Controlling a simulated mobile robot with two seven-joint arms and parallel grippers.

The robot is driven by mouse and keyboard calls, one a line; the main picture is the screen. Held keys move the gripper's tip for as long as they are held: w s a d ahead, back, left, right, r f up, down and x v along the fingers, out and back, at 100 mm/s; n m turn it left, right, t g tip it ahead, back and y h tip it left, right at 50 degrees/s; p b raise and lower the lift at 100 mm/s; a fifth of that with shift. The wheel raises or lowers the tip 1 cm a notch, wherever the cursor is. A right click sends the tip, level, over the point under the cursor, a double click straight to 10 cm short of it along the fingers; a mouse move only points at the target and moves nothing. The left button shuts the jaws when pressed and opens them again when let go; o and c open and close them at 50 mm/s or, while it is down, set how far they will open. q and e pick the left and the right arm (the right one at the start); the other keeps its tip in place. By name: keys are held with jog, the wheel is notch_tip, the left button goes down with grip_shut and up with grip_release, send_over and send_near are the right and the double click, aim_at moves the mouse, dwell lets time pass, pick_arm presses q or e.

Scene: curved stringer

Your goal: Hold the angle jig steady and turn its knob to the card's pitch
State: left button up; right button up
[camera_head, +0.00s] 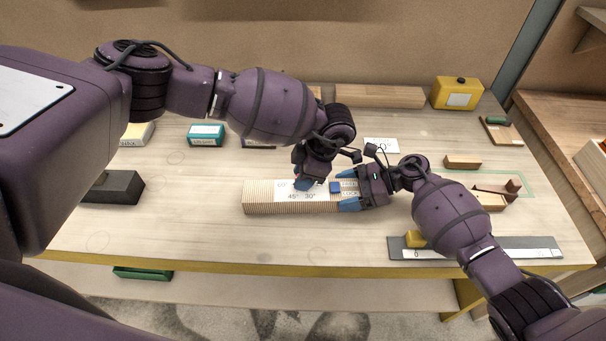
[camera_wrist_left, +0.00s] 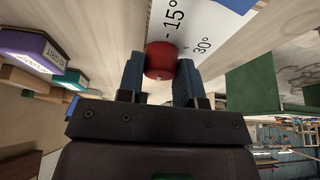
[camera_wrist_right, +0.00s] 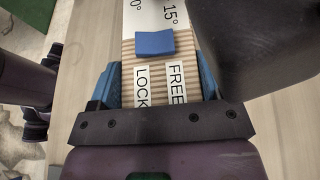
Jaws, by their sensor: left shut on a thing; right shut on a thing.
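The angle jig (camera_head: 260,199) is a ribbed wooden block lying lengthwise on the table, with a white degree scale on top. Its red knob (camera_wrist_left: 160,60) sits between the fingers of my left gripper (camera_wrist_left: 160,75), which is shut on it; in the head view my left gripper (camera_head: 303,184) hides it. In the left wrist view the knob is beside the 15° and 30° marks. My right gripper (camera_head: 349,189) is shut across the jig's right end. A blue tab (camera_wrist_right: 155,43) sits above the LOCK and FREE labels. A white card (camera_head: 381,145) behind is partly hidden, "0°" showing.
A dark block (camera_head: 113,187) is at left. A yellow box (camera_head: 457,93) and a long wood bar (camera_head: 380,97) stand at the back.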

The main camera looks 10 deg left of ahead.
dwell(0.5)
pick_arm(q)
jog(key=o, duration=0.9)
jog(key=shift+o, duration=0.2)
